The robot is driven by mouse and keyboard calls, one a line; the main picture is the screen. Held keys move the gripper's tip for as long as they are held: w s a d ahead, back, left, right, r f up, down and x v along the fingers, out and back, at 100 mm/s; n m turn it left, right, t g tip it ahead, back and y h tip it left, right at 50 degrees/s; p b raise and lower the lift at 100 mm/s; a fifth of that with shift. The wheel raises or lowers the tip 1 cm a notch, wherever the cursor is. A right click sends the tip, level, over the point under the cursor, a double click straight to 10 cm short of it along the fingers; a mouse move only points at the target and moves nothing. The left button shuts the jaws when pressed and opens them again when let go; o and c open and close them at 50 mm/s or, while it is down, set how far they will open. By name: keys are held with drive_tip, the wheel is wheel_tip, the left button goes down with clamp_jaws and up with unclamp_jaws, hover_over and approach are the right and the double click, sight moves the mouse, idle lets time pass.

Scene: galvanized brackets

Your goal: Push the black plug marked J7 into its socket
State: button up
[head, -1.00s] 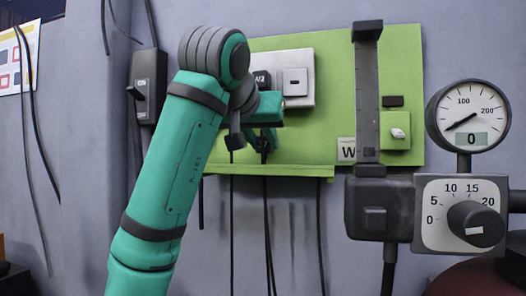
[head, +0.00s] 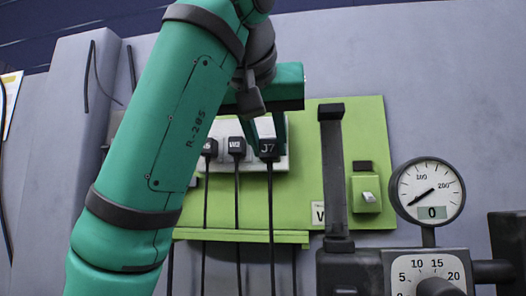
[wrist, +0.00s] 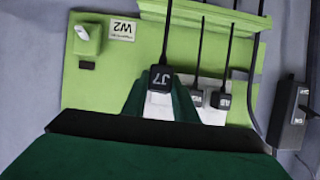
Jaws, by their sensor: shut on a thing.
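The black plug marked J7 (head: 269,149) hangs at the right end of a row of plugs, its cable running down. My gripper (head: 266,127) reaches it from above and is shut on it. In the wrist view, the J7 plug (wrist: 161,79) sits between the two green fingertips (wrist: 161,92), its label facing the camera. Behind it is the white socket plate (head: 221,132) on the green panel. The J7 socket is hidden by the plug and fingers, and I cannot tell whether the plug touches it.
Two other black plugs, (head: 237,147) and (head: 209,148), are just left of J7 with hanging cables. A dark upright bar (head: 333,175) and a white switch (head: 368,196) are to the right. A round gauge (head: 428,191) and a dial box (head: 430,274) stand farther right.

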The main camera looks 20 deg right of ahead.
drive_tip(key=shift+r, duration=0.9)
drive_tip(key=n, duration=0.1)
drive_tip(key=n+h, duration=0.1)
drive_tip(key=w+n, duration=0.1)
drive_tip(key=shift+d+g+h, duration=0.25)
drive_tip(key=shift+g+h, duration=0.05)
drive_tip(key=shift+g, duration=0.1)
drive_tip(key=n, duration=0.1)
drive_tip(key=n+h, duration=0.1)
drive_tip(key=shift+w+n+h, duration=0.25)
drive_tip(key=shift+n+h, duration=0.05)
drive_tip(key=shift+n, duration=0.1)
drive_tip(key=n, duration=0.1)
drive_tip(key=n+h, duration=0.2)
drive_tip(key=n, duration=0.1)
drive_tip(key=shift+w+a+g, duration=0.25)
drive_tip(key=shift+w+g, duration=0.05)
drive_tip(key=shift+w, duration=0.05)
drive_tip(key=n, duration=0.1)
drive_tip(key=a+n+h, duration=0.1)
drive_tip(key=n+h, duration=0.1)
drive_tip(key=shift+w+a+n, duration=0.25)
drive_tip(key=shift+w+n, duration=0.1)
drive_tip(key=shift+n, duration=0.05)
